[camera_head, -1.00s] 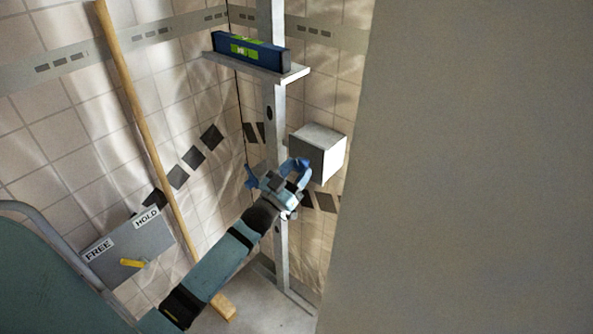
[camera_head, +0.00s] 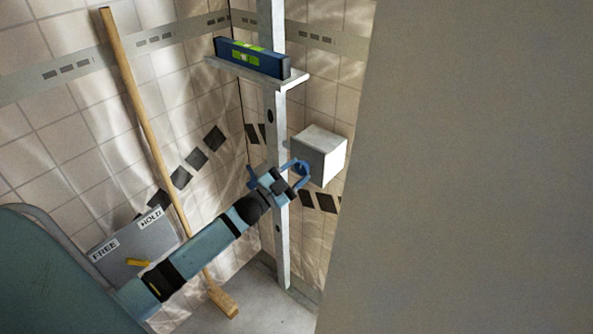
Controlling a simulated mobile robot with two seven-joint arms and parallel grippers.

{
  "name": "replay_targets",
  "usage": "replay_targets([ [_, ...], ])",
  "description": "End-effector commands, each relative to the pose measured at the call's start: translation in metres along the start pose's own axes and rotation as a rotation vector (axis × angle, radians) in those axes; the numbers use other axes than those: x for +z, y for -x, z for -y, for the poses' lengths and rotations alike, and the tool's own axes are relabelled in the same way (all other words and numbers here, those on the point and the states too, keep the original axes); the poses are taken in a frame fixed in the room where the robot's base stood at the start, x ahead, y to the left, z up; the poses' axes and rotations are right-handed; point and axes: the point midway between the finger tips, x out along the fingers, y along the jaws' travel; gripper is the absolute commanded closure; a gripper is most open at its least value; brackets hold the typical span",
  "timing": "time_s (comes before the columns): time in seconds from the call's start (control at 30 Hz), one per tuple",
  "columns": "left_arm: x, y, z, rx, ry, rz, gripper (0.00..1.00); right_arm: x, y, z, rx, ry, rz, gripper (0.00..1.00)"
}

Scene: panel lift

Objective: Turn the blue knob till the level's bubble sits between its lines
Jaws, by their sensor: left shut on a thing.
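The dark blue spirit level (camera_head: 228,52) with green vials lies on a white shelf (camera_head: 297,79) fixed to the upright post. The bubble is too small to read against its lines. My left gripper (camera_head: 291,179) is at the post, below the shelf, and is shut on the blue knob (camera_head: 303,172). The knob shows as a curved blue piece at the gripper's tip, and the gripper hides much of it. My right gripper is not in view.
A grey box (camera_head: 320,155) stands just right of the knob. A wooden-handled pole (camera_head: 135,105) leans at the left behind my left arm. A grey plate marked FREE and HOLD (camera_head: 120,245) has a yellow lever (camera_head: 138,262). A large plain grey surface (camera_head: 470,170) fills the right.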

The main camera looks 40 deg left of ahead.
Motion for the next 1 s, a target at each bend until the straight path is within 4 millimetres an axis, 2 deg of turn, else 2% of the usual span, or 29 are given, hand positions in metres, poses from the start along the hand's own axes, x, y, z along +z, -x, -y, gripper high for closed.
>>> replay_targets([
  [0.57,0.0,0.0,0.0001,0.015,-0.036,0.0,0.78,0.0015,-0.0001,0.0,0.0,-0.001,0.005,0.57],
  [0.6,0.0,0.0,0.0001,0.015,-0.036,0.0,0.49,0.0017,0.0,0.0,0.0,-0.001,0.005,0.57],
  [0.7,0.0,0.0,0.0001,0.015,-0.036,0.0,0.3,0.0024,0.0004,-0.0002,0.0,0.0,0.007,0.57],
  [1.0,0.0002,0.0019,0.0,0.015,-0.036,0.001,0.3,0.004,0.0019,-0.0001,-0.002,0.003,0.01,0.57],
])
